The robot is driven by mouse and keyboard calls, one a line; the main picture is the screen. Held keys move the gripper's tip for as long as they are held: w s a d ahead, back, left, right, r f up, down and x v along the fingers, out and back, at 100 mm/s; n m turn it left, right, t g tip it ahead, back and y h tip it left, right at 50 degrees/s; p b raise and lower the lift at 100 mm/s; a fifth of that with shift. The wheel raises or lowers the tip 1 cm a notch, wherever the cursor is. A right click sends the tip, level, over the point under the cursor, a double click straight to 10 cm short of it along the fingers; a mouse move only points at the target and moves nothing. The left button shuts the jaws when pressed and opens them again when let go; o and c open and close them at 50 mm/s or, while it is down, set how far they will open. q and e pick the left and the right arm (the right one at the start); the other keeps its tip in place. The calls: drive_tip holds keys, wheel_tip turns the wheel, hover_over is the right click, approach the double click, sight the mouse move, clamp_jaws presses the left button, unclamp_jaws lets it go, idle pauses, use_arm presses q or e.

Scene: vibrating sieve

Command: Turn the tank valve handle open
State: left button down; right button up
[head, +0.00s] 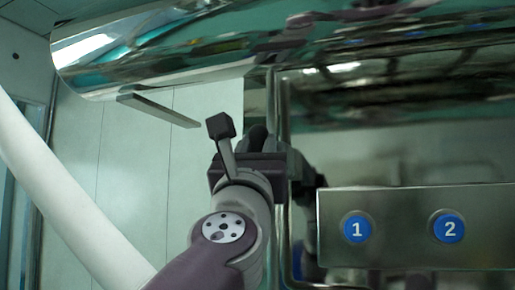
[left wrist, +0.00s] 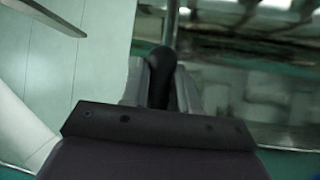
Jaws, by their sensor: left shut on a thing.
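The valve handle (left wrist: 160,72) is a black, rounded lever in the left wrist view, standing upright between my fingers. In the head view its dark top (head: 257,136) shows just past my left gripper (head: 255,152). My left gripper, also in the left wrist view (left wrist: 161,88), is shut on the handle with one grey finger on each side. The handle's lower part and the valve body are hidden behind the gripper. The shiny steel tank (head: 330,95) is behind and to the right of the handle. My right gripper is not in view.
A steel panel (head: 400,202) with blue buttons marked 1 (head: 357,229) and 2 (head: 449,228) is close on the right. A large polished cylinder (head: 170,45) crosses the top. A flat metal bar (head: 157,109) juts out at left. Pale floor lies below it.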

use_arm(q)
drive_tip(key=shift+w+d+f, duration=0.1)
drive_tip(key=c, duration=1)
unclamp_jaws()
drive_tip(key=shift+c, duration=0.2)
drive_tip(key=shift+o, duration=0.4)
drive_tip(key=shift+w, duration=0.25)
drive_tip(key=b+v, duration=0.8)
drive_tip(key=v, duration=0.4)
drive_tip(key=shift+s+f+b, duration=0.2)
drive_tip(key=shift+s+b, duration=0.1)
drive_tip(key=shift+b, duration=0.05)
